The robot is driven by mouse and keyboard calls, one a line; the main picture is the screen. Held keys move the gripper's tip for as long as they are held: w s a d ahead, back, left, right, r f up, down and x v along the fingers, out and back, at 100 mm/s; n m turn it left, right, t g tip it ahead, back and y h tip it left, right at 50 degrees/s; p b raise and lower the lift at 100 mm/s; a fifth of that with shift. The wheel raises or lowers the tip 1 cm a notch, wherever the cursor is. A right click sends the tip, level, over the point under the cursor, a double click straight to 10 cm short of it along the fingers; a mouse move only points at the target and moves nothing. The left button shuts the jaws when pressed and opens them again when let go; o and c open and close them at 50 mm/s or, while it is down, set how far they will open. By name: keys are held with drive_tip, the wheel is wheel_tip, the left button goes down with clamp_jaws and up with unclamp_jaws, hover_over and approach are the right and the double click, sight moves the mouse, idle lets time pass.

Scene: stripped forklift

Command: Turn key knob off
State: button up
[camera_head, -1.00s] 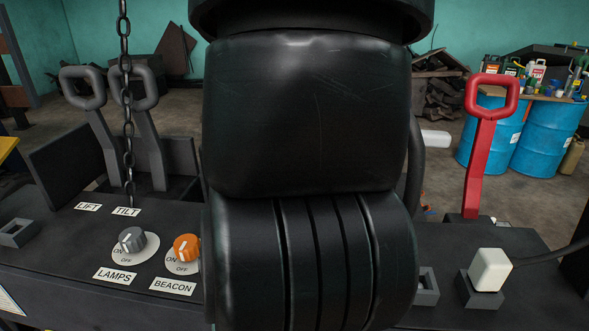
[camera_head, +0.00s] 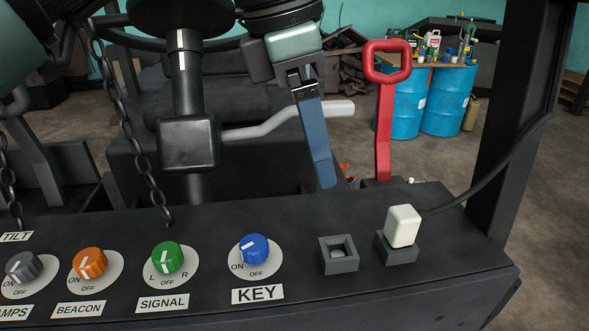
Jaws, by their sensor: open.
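The key knob (camera_head: 255,249) is a blue ridged dial on a white plate marked ON and OFF, above the KEY label (camera_head: 257,295). Its white pointer mark faces left, on the ON side. My gripper (camera_head: 324,184) hangs from the top centre with a long blue finger pointing down. It is open and empty, up and right of the knob in the picture and apart from it. Only one finger shows clearly; the other seems hidden.
Left of the key are the green signal knob (camera_head: 168,257), orange beacon knob (camera_head: 89,263) and grey lamps knob (camera_head: 23,267). A red lever (camera_head: 384,110) and hanging chain (camera_head: 132,140) stand behind.

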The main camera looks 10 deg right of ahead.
sight(255, 243)
drive_tip(key=a+n+y, duration=0.1)
drive_tip(key=a+y, duration=0.2)
drive_tip(key=a, duration=0.5)
drive_tip(key=f, duration=0.4)
drive_tip(key=f+p, duration=0.1)
drive_tip(key=f, duration=0.3)
drive_tip(key=f+p, duration=0.1)
drive_tip(key=f, duration=0.3)
drive_tip(key=shift+d+f, duration=0.1)
drive_tip(key=shift+d, duration=0.25)
drive_tip(key=shift+c, duration=0.4)
clamp_jaws()
